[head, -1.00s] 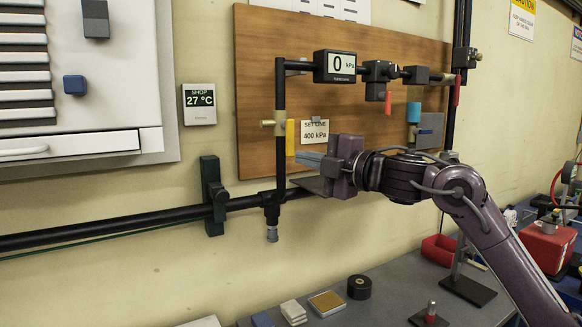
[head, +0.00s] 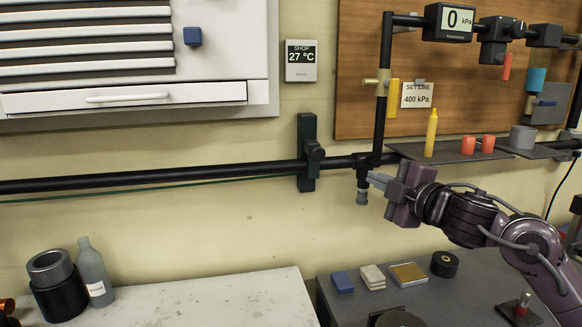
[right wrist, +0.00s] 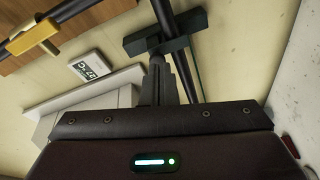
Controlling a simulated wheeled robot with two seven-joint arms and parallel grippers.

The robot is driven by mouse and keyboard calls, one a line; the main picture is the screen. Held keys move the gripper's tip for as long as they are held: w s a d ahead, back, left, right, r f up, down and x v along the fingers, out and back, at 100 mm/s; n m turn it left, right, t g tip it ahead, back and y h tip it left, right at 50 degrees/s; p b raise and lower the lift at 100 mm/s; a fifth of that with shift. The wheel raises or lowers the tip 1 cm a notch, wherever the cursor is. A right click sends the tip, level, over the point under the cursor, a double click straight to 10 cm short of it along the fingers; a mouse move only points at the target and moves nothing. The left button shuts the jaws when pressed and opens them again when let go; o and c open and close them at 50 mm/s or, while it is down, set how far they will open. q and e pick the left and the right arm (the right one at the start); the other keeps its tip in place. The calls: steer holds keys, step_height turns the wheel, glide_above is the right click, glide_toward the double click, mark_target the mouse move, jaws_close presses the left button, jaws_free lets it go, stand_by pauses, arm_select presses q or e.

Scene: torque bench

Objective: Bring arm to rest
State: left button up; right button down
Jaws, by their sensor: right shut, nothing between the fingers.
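My right arm comes in from the right in the head view. Its purple right gripper (head: 376,180) points left, with its fingers together and nothing between them. The fingertips are close to the grey-tipped stub (head: 362,197) under the black pipe in the picture; I cannot tell whether they touch. In the right wrist view the shut fingers (right wrist: 158,75) point toward the dark green pipe bracket (right wrist: 165,35). My left gripper does not show.
A shelf (head: 405,149) holds a yellow tube (head: 431,133), two red pieces and a grey cylinder. The black pipe (head: 150,180) runs along the wall with a green bracket (head: 307,152). Below are a white bench (head: 215,300) and a grey bench with small blocks.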

steer(key=s+a+f+m+g+h, duration=0.1)
steer(key=s+f+m+h, duration=0.15)
steer(key=f, duration=0.55)
steer(key=s+a+f+m+g+h, duration=0.15)
steer(key=s+f+m, duration=0.25)
steer(key=f, duration=0.4)
steer(key=s+f+m+g+h, duration=0.1)
steer(key=s+f+m, duration=0.3)
steer(key=f, duration=0.4)
steer(key=s+d+f+m+g+h, duration=0.1)
steer(key=s+f+m+g, duration=0.3)
steer(key=s+f, duration=0.5)
steer(key=s+d+f+m+g+h, duration=0.1)
steer(key=s+d+f+m+g, duration=0.3)
steer(key=s, duration=0.9)
step_height(320, 180, down, 32)
steer(key=s+a+g, duration=0.2)
steer(key=s+d+f, duration=0.1)
steer(key=s+f, duration=0.8)
steer(key=s, duration=0.1)
steer(key=s+d+f+n+g, duration=0.1)
steer(key=s+d+f, duration=0.1)
steer(key=s+f, duration=0.7)
steer(key=shift+s+d, duration=0.25)
steer(key=shift+s, duration=0.1)
